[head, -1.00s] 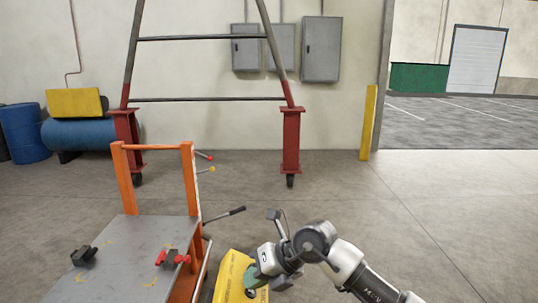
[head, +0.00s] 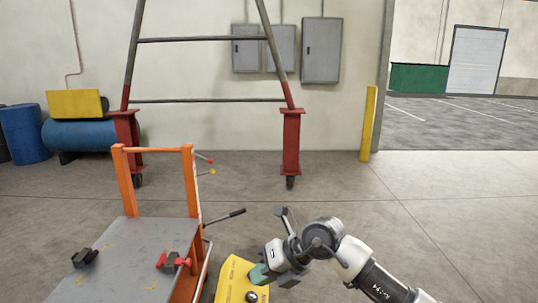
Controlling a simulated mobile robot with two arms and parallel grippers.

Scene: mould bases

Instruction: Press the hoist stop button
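A yellow control box (head: 233,279) shows at the bottom edge, partly cut off by the frame and partly covered by my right gripper. A dark round knob or button (head: 252,296) sits on it, near the bottom edge. I cannot make out a label saying which button is the hoist stop. My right gripper (head: 259,275) is over the right side of the yellow box, with its green-grey fingertips just above the dark button in the picture. Whether the fingertips touch the box, and whether they are open or shut, I cannot tell. My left gripper is out of view.
An orange-framed cart with a grey top (head: 130,255) stands at left, holding dark and red clamps; a black-handled lever (head: 225,216) sticks out. A red-footed gantry frame (head: 291,140) stands behind. The floor at right (head: 440,220) is clear.

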